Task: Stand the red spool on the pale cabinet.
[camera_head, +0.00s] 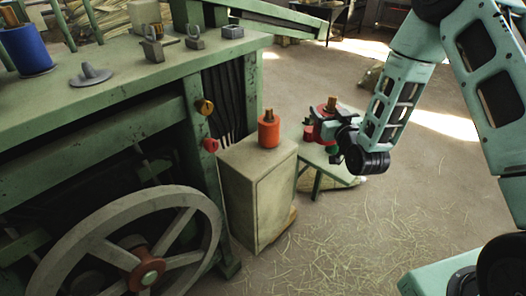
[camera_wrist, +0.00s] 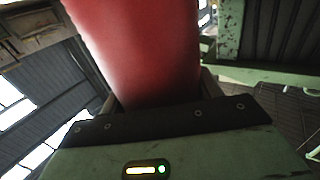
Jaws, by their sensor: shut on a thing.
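The red spool (camera_head: 328,109) is upright in my gripper (camera_head: 325,130), its wooden core showing at the top. In the wrist view the red spool (camera_wrist: 145,50) fills the space between my fingers, close to the palm. My gripper is shut on it. My fingers and wrist hide part of it in the head view. It is over the small green stool (camera_head: 318,163); I cannot tell whether it touches it. The pale cabinet (camera_head: 262,196) stands left of my gripper. An orange spool (camera_head: 269,132) stands upright near the back of its top.
A green workbench (camera_head: 115,75) with a large wheel (camera_head: 135,245) stands left of the cabinet. A blue spool (camera_head: 27,48) and metal fittings (camera_head: 152,48) are on it. Red and yellow knobs jut toward the cabinet. The front of the cabinet top is bare. Straw litters the floor.

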